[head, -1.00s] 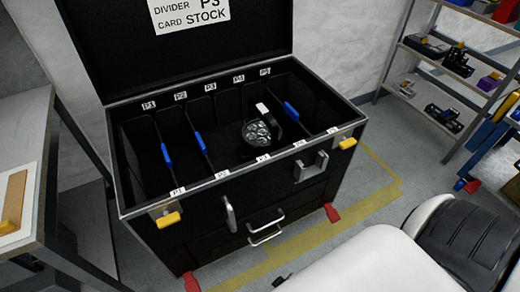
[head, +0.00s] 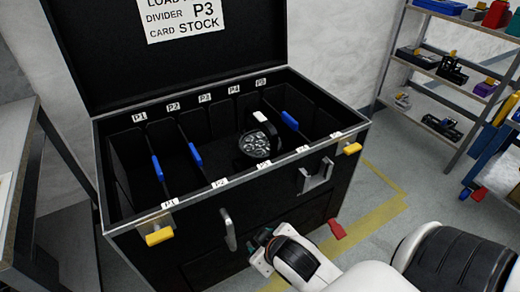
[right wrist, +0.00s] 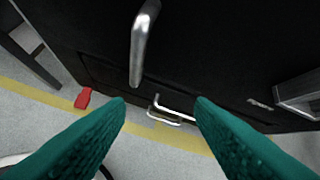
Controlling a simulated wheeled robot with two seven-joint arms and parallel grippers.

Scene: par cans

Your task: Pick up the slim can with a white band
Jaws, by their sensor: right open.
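A black par can (head: 257,146) with a cluster of round lenses sits in a middle compartment of the open black case, lens side up. A white patch (head: 260,116) shows at the top of its loop-shaped bracket; I cannot tell if this is a band. Its lower body is hidden in the case. My right gripper (head: 262,250) is outside the case, low in front of its front wall and apart from the can. In the right wrist view its two green fingers (right wrist: 160,108) are spread with nothing between them. My left gripper is not in view.
The case (head: 275,172) has a raised lid, upright dividers with blue tabs (head: 195,153), and front handles (head: 228,230). Yellow latches (head: 160,236) sit at its front corners. A shelf rack (head: 440,85) stands right, a bench (head: 15,165) left.

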